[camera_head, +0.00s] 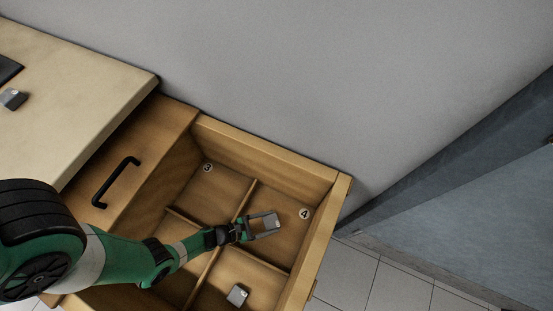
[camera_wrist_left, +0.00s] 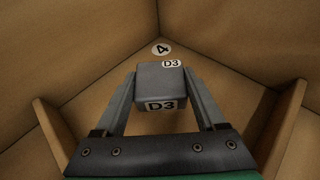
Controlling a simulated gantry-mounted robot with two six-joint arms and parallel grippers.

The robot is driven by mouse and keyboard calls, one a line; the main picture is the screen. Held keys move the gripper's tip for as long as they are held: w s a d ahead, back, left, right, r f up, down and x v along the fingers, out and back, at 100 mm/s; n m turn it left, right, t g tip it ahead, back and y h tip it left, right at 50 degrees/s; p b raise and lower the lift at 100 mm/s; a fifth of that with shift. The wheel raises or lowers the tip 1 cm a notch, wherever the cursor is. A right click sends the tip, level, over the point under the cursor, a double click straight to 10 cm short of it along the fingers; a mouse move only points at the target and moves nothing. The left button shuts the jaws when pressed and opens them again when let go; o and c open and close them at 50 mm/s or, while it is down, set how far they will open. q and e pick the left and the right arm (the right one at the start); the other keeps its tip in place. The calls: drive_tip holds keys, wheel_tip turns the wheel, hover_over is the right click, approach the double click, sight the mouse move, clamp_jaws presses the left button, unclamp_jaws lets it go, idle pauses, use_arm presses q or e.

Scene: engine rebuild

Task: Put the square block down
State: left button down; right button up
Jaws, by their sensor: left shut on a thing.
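The square block (camera_wrist_left: 161,86) is grey with white D3 labels on its top and near side. My left gripper (camera_head: 266,224) is shut on it, one finger on each side. In the head view the block (camera_head: 270,221) shows between the fingertips, over the compartment marked 4 (camera_head: 305,214) of the open wooden drawer (camera_head: 340,195). The 4 mark also shows in the left wrist view (camera_wrist_left: 161,49), in the corner beyond the block. I cannot tell whether the block touches the compartment floor. My right gripper is not in view.
Thin wooden dividers (camera_head: 247,196) split the drawer into compartments. Another grey block (camera_head: 237,295) lies in the near compartment, and one (camera_head: 13,98) is on the worktop (camera_head: 85,75). The compartment marked 3 (camera_head: 207,168) looks empty. A black handle (camera_head: 116,181) is on the wooden front at left.

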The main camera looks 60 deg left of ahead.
sight(271, 225)
use_arm(q)
drive_tip(key=f+b, duration=0.1)
drive_tip(key=f, duration=0.1)
drive_tip(key=f+b, duration=0.2)
drive_tip(key=shift+w+d, duration=0.2)
drive_tip(key=shift+w, duration=0.2)
drive_tip(key=shift+s+a+r, duration=0.1)
drive_tip(key=shift+s+r, duration=0.1)
drive_tip(key=shift+s, duration=0.05)
unclamp_jaws()
drive_tip(key=shift+w+f, duration=0.1)
drive_tip(key=shift+f, duration=0.05)
